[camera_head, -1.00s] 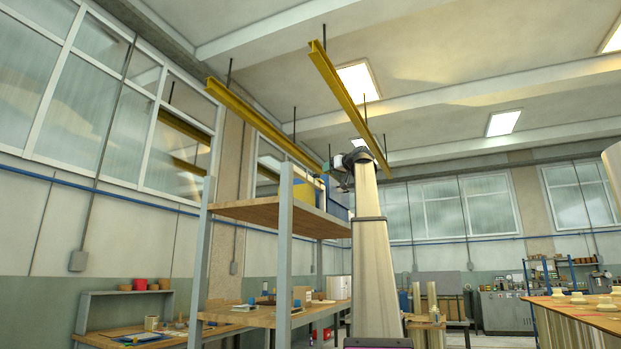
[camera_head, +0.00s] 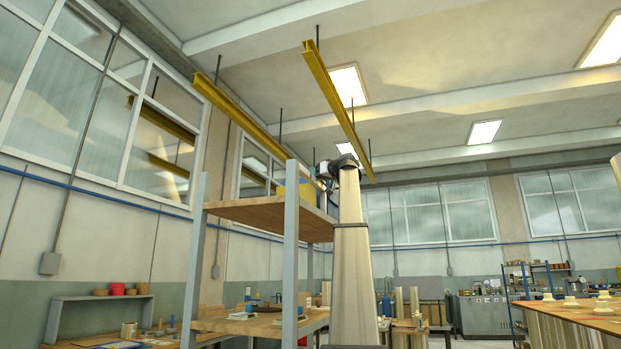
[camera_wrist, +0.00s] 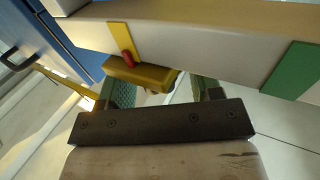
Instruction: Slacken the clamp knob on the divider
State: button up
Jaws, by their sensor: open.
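In the wrist view my gripper (camera_wrist: 160,92) is open, with its two green-padded fingers spread apart. A yellow block (camera_wrist: 140,73) shows just beyond the gap between the fingers. A small red piece (camera_wrist: 127,60) sits above it, against a yellow strip (camera_wrist: 120,40) on a pale panel (camera_wrist: 200,38). I cannot tell for sure which of these is the clamp knob or the divider. In the head view my gripper (camera_head: 325,172) is small, at the top of my raised arm, beside the upper shelf (camera_head: 255,213). Its contact with anything there is too small to tell.
A blue and yellow object (camera_head: 302,190) stands on the upper shelf. In the wrist view a green strip (camera_wrist: 297,70) is on the pale panel at right, and a blue surface (camera_wrist: 55,45) is at left. Yellow overhead beams (camera_head: 335,108) hang above. A bench (camera_head: 570,318) is at lower right.

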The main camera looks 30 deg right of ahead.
jog(key=c, duration=0.9)
jog(key=shift+c, duration=0.2)
jog(key=shift+d+n+y, duration=0.1)
jog(key=shift+n+y, duration=0.2)
jog(key=shift+y, duration=0.2)
jog(key=n+g+y, duration=0.2)
jog(key=y, duration=0.1)
jog(key=n+g+y, duration=0.1)
jog(key=n+y, duration=0.1)
jog(key=y, duration=0.1)
jog(key=shift+w+n+g+y, duration=0.1)
jog(key=shift+n+g+y, duration=0.2)
jog(key=shift+n+g, duration=0.1)
jog(key=n+g+y, duration=0.4)
jog(key=g, duration=0.2)
jog(key=shift+n+y, duration=0.3)
jog(key=shift+n, duration=0.1)
jog(key=o, duration=0.9)
jog(key=shift+o, duration=0.2)
